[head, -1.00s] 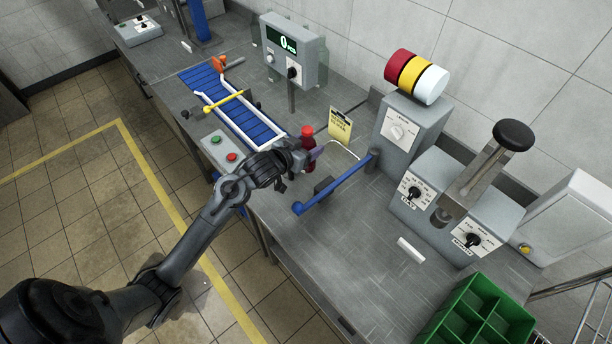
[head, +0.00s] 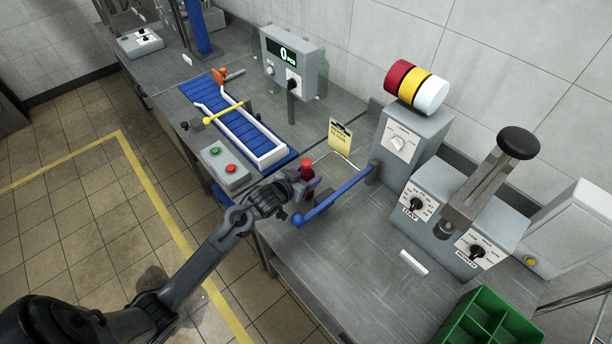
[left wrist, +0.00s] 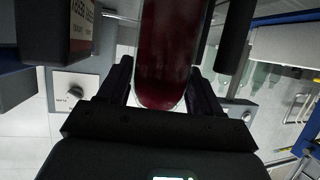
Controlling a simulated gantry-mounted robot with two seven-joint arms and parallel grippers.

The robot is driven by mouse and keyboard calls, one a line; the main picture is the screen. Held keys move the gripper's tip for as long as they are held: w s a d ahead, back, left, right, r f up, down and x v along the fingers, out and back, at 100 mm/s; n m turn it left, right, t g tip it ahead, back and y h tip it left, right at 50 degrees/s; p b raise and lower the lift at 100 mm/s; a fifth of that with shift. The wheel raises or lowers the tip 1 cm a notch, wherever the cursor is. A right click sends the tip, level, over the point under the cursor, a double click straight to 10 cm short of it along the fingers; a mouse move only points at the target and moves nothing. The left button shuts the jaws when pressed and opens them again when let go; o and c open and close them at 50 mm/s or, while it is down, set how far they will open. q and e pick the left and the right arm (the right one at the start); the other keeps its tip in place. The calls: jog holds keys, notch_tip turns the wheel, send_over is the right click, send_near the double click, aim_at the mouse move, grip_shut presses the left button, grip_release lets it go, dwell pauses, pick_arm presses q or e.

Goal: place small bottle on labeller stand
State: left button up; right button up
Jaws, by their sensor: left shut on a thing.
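The small bottle (head: 306,168) has a red cap in the head view. Its dark red, rounded body (left wrist: 168,50) fills the top middle of the left wrist view. My left gripper (head: 300,190) is shut on it, with a finger on each side, near the outer end of a blue bar (head: 335,197). The bar runs to the grey labeller (head: 409,140), which carries red, yellow and white rolls. In the head view my gripper hides most of the bottle and what lies below it. I cannot tell whether the bottle touches the stand. My right gripper is not in view.
A blue conveyor (head: 238,120) with white rails and a button box (head: 226,168) lie left of the bottle. A yellow note (head: 340,137) stands behind. A grey machine with a black-knobbed lever (head: 517,142) and a green crate (head: 490,322) are to the right. Bare bench lies in front.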

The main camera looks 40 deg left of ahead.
pick_arm(q)
jog(key=o, duration=1)
jog(key=shift+f, duration=0.15)
jog(key=o, duration=0.5)
jog(key=shift+s+r, duration=0.15)
jog(key=shift+r, duration=0.1)
jog(key=shift+p+v, duration=0.65)
jog(key=shift+v, duration=5.15)
